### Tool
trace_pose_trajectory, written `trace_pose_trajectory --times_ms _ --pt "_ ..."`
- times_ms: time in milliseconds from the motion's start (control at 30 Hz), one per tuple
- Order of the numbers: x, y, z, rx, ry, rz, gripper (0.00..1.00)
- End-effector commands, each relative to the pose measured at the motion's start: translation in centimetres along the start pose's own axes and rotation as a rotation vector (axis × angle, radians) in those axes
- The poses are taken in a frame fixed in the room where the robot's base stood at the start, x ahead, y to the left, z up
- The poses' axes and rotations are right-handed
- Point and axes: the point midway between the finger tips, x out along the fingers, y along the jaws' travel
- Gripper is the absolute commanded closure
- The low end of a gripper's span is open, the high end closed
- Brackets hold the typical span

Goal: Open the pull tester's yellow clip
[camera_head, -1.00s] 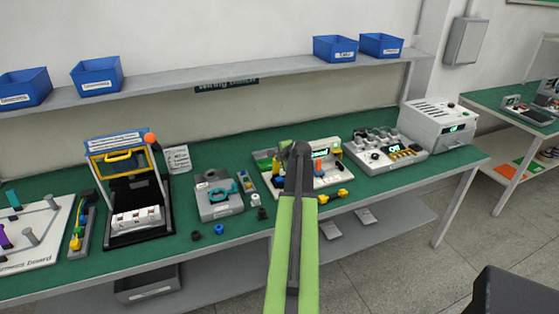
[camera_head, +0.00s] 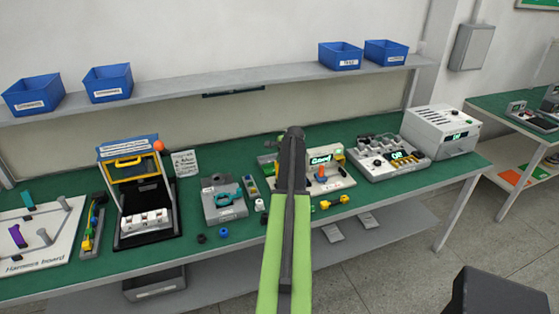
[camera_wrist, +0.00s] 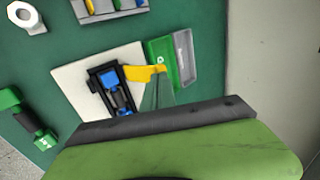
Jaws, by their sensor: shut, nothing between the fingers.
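The pull tester (camera_head: 340,184) is a pale board with a lit display, partly hidden behind my arm in the head view. In the wrist view its pale base (camera_wrist: 72,82) carries a black frame with blue parts (camera_wrist: 112,84). The yellow clip (camera_wrist: 143,73) lies at the frame's far end, by a green block. In the head view my arm hides my gripper.
A two-ended piece (camera_head: 334,201) lies in front. A grey console (camera_head: 388,157) stands to the right. The back wall and shelf (camera_head: 220,92) bound the bench.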

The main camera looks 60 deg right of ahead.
Motion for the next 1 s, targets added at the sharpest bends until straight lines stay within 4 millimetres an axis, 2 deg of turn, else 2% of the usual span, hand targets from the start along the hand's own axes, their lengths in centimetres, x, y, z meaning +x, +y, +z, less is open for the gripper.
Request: trace_pose_trajectory --times_ms 300,667,833,1000 --pt "-0.3 1.5 0.0 0.001 0.0 0.0 1.0" --pt "-1.3 2.0 0.2 0.0 0.0 0.0 1.0" --pt "-3.6 3.6 0.8 0.0 0.0 0.0 1.0" --pt "-8.4 2.4 0.3 0.004 0.003 0.0 1.0"
